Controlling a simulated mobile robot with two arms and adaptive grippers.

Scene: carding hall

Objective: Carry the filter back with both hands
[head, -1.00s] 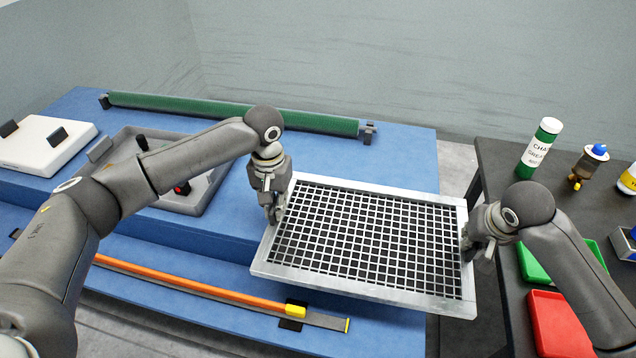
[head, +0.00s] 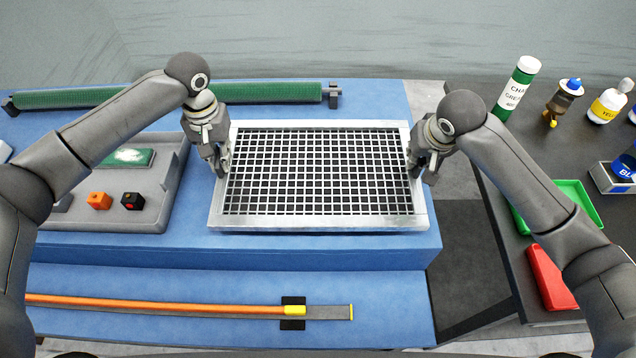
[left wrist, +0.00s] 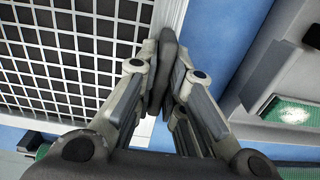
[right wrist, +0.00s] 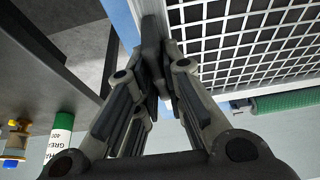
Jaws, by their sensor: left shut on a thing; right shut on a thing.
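The filter (head: 318,222) is a flat silver frame with a white grid over dark material. In the head view it lies level over the blue machine top; whether it touches the surface I cannot tell. My left gripper (head: 221,170) is shut on its left edge, and my right gripper (head: 416,168) is shut on its right edge. In the left wrist view the fingers (left wrist: 165,75) close on the frame rim beside the grid. In the right wrist view the fingers (right wrist: 153,65) close on the opposite rim.
A grey tray (head: 165,205) with orange and black blocks lies close left of the filter. A green roller (head: 260,93) runs behind. An orange strip (head: 170,304) lies on the lower blue step. A dark table (head: 505,215) with bottles and red and green trays stands right, across a gap.

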